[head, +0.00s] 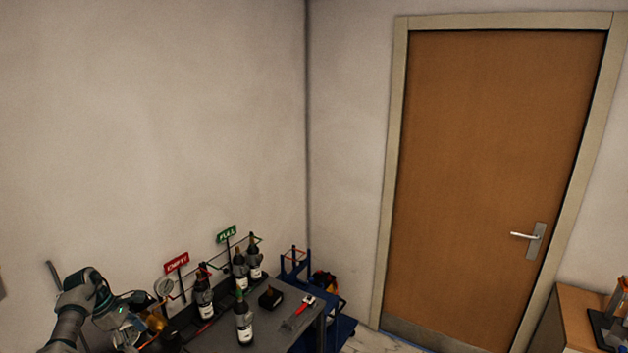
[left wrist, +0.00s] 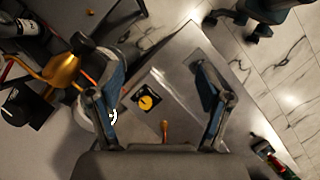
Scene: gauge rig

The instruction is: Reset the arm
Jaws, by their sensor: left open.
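My left arm comes in at the lower left of the head view, and its gripper (head: 135,325) is partly lost among dark and yellow items there. In the left wrist view my left gripper (left wrist: 165,115) is open, its two fingers spread wide with nothing held between them. Below and between the fingers, a small black block with a yellow dial (left wrist: 148,101) lies on a grey surface (left wrist: 185,55). A small orange-brown piece (left wrist: 164,130) shows just below it. My right gripper is not in view.
The dark table (head: 305,328) holds several bottles (head: 244,318), a green sign (head: 226,234), a red sign (head: 177,262), a round gauge (head: 164,286), a small black box (head: 270,297) and a red-handled tool (head: 304,304). A closed door (head: 490,170) is at right.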

